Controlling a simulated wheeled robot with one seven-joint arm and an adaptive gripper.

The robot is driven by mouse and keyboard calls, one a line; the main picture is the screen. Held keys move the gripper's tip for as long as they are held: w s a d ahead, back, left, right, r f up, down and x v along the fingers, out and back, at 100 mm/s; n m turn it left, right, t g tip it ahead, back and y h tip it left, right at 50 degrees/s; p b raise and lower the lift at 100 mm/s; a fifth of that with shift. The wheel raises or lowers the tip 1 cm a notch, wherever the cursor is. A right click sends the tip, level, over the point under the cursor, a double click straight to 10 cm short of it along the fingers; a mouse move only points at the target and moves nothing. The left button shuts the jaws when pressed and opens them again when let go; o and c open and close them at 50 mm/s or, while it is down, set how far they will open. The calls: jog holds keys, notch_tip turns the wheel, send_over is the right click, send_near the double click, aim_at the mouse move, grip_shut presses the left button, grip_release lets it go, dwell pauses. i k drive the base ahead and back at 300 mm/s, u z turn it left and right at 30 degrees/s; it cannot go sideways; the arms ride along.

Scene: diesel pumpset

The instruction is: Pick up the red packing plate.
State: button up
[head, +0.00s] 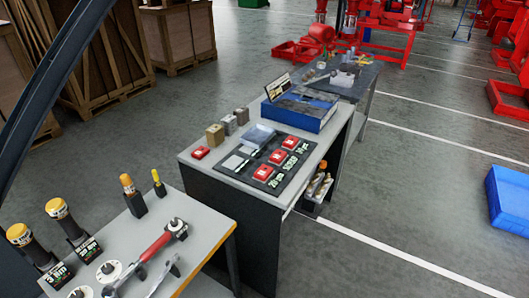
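Several small red plates lie on the grey-topped bench (196,163) in the middle. One red plate (200,152) lies alone near the bench's left edge, off the mat. Three more, a near one (263,173), a middle one (277,157) and a far one (290,142), sit in a row on a black mat (247,179) with white lettering. I cannot tell which of them is the packing plate. My gripper is not in the head view.
A nearer bench (207,217) holds a red-handled tool (156,245) and yellow-capped tools. Wooden crates (178,38) stand at the back left. Floor right of the benches is mostly clear, with a blue bin (510,198).

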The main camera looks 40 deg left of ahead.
aim_at(278, 156)
jog(key=u, duration=1.4)
